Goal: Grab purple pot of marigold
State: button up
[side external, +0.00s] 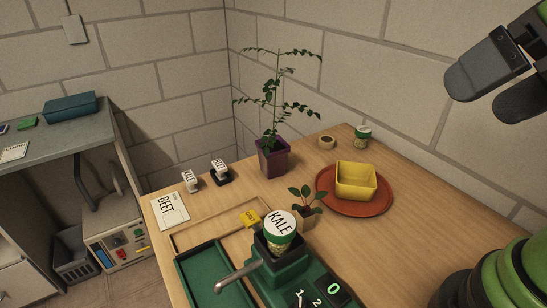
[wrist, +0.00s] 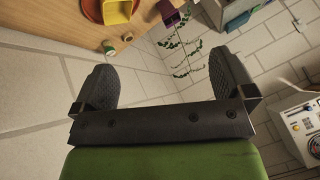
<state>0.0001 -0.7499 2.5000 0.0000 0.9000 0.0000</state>
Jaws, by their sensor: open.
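A purple pot (side external: 273,160) with a tall leafy green plant (side external: 272,95) stands upright on the wooden table near the back corner. The plant shows no flowers, and I see no marigold label on the pot. In the wrist view the purple pot (wrist: 170,12) is at the top edge, partly cut off, with its plant (wrist: 184,50) hanging below it in the picture. My gripper (side external: 495,90) is at the upper right, high above the table and well away from the pot. Its two dark fingers are spread apart in the wrist view (wrist: 165,85), with nothing between them.
A yellow square bowl (side external: 356,181) sits on a red-brown plate (side external: 327,192). A jar labelled KALE (side external: 279,232) stands on a green machine (side external: 275,288) at the front. A small potted seedling (side external: 304,205) and a small jar (side external: 362,136) stand nearby. Walls rise behind the table.

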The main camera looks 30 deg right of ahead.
jog(key=shift+c, duration=0.5)
jog(key=n+g+h, duration=0.2)
send_over(274, 149)
jog(key=s, duration=0.8)
notch_tip(274, 149, down, 9)
jog(key=shift+n+g, duration=0.4)
jog(key=x, duration=0.9)
jog(key=a+x, duration=0.1)
jog(key=x, duration=0.4)
jog(key=shift+w+f, duration=0.1)
jog(key=shift+w, duration=0.45)
jog(key=shift+d+x, duration=0.15)
jog(key=shift+x, duration=0.95)
jog(key=shift+d+x, duration=0.2)
jog(key=shift+x, duration=0.85)
jog(key=shift+d+x, duration=0.15)
jog(key=shift+x, duration=0.95)
jog(key=shift+c, duration=0.2)
